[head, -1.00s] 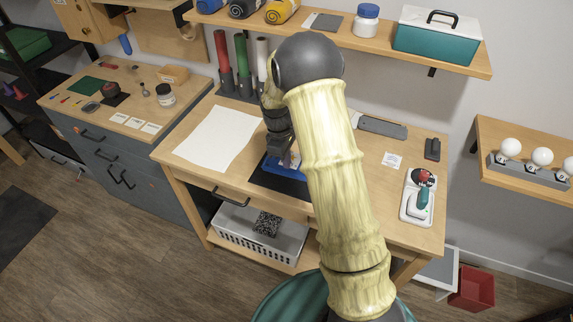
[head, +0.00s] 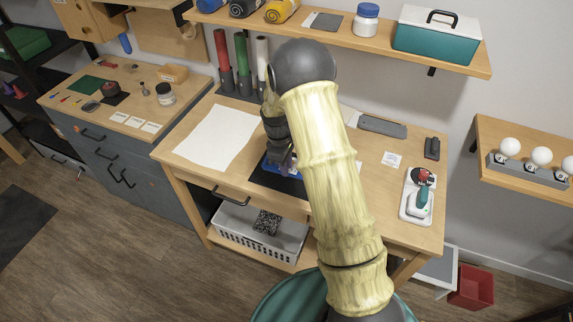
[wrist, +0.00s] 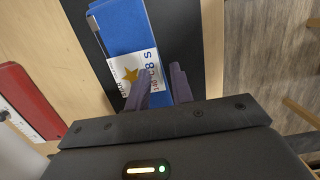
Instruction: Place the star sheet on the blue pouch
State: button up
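The blue pouch (wrist: 122,30) lies on a dark mat and also shows in the head view (head: 270,167), partly behind my arm. The star sheet (wrist: 126,75), white with a gold star and dark print, lies over the pouch, slightly tilted, its left edge near the pouch's left edge. My gripper (wrist: 162,66) is right above the sheet's right end. Its two fingers stand apart, with sheet and blue pouch showing between them. The fingers hide part of the sheet's right end.
The dark mat (head: 288,186) lies at the workbench's front edge. A white paper (head: 217,137) lies to the left. A white tray with a joystick-like item (head: 417,197) stands to the right. Colored tubes (head: 242,62) stand at the back. A red item (wrist: 30,100) lies left in the wrist view.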

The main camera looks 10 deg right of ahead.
notch_tip(320, 180, up, 12)
jog(key=w+a+b, duration=0.1)
jog(key=shift+a+b, duration=0.25)
jog(key=shift+b, duration=0.15)
dwell(0.4)
jog(key=s+d+r+m+t+y, duration=0.1)
jog(key=s+m+t, duration=0.2)
jog(key=s+m, duration=0.7)
jog(key=s, duration=1.2)
jog(key=shift+d+r+m+t, duration=0.25)
jog(key=shift+r+m+t, duration=0.05)
jog(key=shift+r+m, duration=0.1)
